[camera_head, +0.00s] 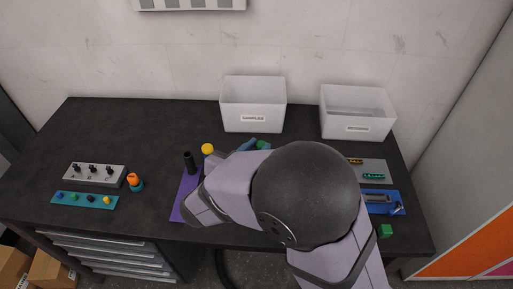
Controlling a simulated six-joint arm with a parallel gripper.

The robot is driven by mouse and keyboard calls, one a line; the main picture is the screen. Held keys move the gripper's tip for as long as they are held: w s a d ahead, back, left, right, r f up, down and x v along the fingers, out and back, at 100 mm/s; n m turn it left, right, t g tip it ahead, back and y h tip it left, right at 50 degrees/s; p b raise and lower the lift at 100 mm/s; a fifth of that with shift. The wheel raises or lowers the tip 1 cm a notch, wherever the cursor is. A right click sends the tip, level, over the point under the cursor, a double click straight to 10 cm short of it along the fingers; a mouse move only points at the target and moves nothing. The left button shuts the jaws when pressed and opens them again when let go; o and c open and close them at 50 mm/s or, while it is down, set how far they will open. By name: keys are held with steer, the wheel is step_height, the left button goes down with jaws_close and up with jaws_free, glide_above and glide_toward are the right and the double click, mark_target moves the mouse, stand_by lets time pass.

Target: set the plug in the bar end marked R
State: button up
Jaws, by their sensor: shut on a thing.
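A black upright tube (190,163), which looks like a bar end, stands at the back left of a purple mat (181,207). Its dark round end faces up. I cannot read any R mark on it. A yellow round-topped piece (207,149) shows just right of the tube. I cannot tell whether it is a plug. My arm covers the middle of the bench and most of the mat. My gripper is hidden behind my own arm, so neither its jaws nor anything in them shows.
Two white bins (253,121) (357,127) stand at the back. At left are a grey block with black knobs (95,177), a teal strip with coloured pegs (85,201) and an orange-topped piece (134,181).

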steer(key=shift+f+b, duration=0.45)
steer(key=shift+f, duration=0.5)
stand_by(1.2)
steer(key=o, duration=1.1)
steer(key=shift+s, duration=0.1)
steer(key=shift+b+v, duration=0.65)
steer(key=shift+v, duration=2.95)
